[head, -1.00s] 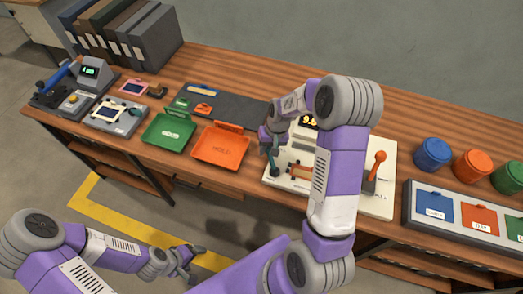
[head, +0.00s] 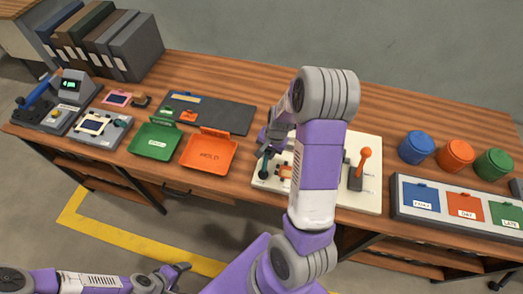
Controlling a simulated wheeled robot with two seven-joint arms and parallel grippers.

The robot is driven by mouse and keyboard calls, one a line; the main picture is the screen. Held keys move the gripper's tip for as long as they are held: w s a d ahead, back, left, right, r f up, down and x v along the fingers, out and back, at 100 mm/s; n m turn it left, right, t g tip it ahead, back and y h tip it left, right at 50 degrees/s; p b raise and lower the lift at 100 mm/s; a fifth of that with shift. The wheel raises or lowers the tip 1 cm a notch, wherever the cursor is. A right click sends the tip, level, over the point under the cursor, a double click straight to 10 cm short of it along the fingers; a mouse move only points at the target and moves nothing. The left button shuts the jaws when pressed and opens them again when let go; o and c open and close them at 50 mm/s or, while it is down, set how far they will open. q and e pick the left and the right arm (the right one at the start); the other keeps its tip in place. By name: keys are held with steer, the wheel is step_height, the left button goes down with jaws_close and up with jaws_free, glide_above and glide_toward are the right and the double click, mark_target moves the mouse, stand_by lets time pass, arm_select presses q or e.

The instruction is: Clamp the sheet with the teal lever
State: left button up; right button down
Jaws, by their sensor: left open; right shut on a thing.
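The teal lever (head: 263,165) stands at the left end of a cream board (head: 373,204) on the bench. My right gripper (head: 264,148) is at the top of this lever, shut on it; my arm and fingers hide part of the contact. A small orange-brown piece (head: 285,172) lies on the board just right of the lever. The middle of the board is hidden behind my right arm, and I cannot make out the sheet there. My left gripper (head: 180,270) is open and empty, low in front of the bench, away from the board.
An orange lever (head: 363,163) stands at the board's right side. A green tray (head: 156,139) and an orange tray (head: 208,152) are to the left. A panel of coloured cards (head: 410,209) and several coloured pots (head: 455,155) are to the right. Binders stand at the back left.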

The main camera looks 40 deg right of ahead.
stand_by(0.4)
steer(key=c, duration=0.8)
jaws_free()
steer(key=shift+s+d+r+p, duration=0.1)
steer(key=shift+s+r+p, duration=0.25)
steer(key=shift+r, duration=0.9)
steer(key=shift+s+d+r+p, duration=0.15)
steer(key=shift+r+p, duration=0.35)
steer(key=shift+r, duration=0.7)
steer(key=shift+s+d+r+p, duration=0.1)
steer(key=shift+s+r+p, duration=0.25)
steer(key=shift+r, duration=0.9)
steer(key=shift+w, duration=0.15)
